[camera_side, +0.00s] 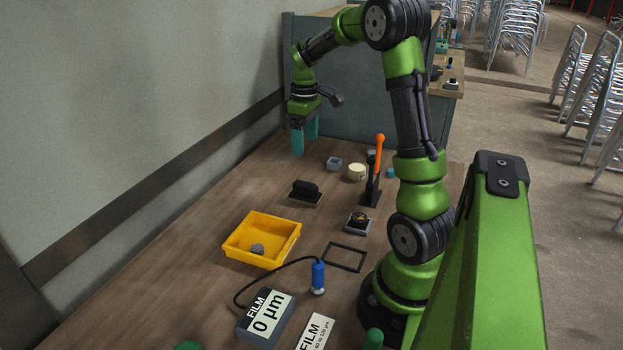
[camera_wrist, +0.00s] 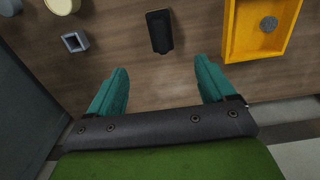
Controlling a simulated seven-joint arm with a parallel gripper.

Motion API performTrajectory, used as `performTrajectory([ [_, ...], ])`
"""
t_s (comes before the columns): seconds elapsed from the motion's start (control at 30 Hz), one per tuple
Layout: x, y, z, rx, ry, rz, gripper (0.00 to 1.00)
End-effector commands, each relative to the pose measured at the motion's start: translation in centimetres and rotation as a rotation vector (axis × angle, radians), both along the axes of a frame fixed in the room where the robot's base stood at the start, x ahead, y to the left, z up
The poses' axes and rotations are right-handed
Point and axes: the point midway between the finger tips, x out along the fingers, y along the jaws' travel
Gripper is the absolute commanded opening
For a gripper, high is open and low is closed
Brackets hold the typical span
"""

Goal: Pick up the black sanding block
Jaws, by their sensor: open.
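The black sanding block (camera_side: 305,192) lies on the wooden table (camera_side: 215,215) toward the back, behind the yellow tray. It also shows at the top centre of the wrist view (camera_wrist: 159,31), beyond and between my fingertips. My gripper (camera_side: 304,138) is above the far left part of the table, up and behind the block in the side view. Its two teal fingers are spread apart with nothing between them, as the wrist view (camera_wrist: 162,85) shows. The fingers are apart from the block.
A yellow tray (camera_side: 238,258) holding a grey round piece stands in front of the block. A small grey square cup (camera_side: 334,163), a cream round piece (camera_side: 357,173) and an upright orange-handled tool (camera_side: 379,158) stand to its right. A wall runs along the left.

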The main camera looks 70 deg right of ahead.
Motion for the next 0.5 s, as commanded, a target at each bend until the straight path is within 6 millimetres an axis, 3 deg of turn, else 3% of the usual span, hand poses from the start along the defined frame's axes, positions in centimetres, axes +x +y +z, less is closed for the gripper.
performTrajectory([
  [0.3, -0.1, 0.1, -7.0, 0.005, 0.004, -0.002, 0.83],
  [0.5, 0.0, 0.1, -9.9, 0.003, 0.002, -0.003, 0.83],
])
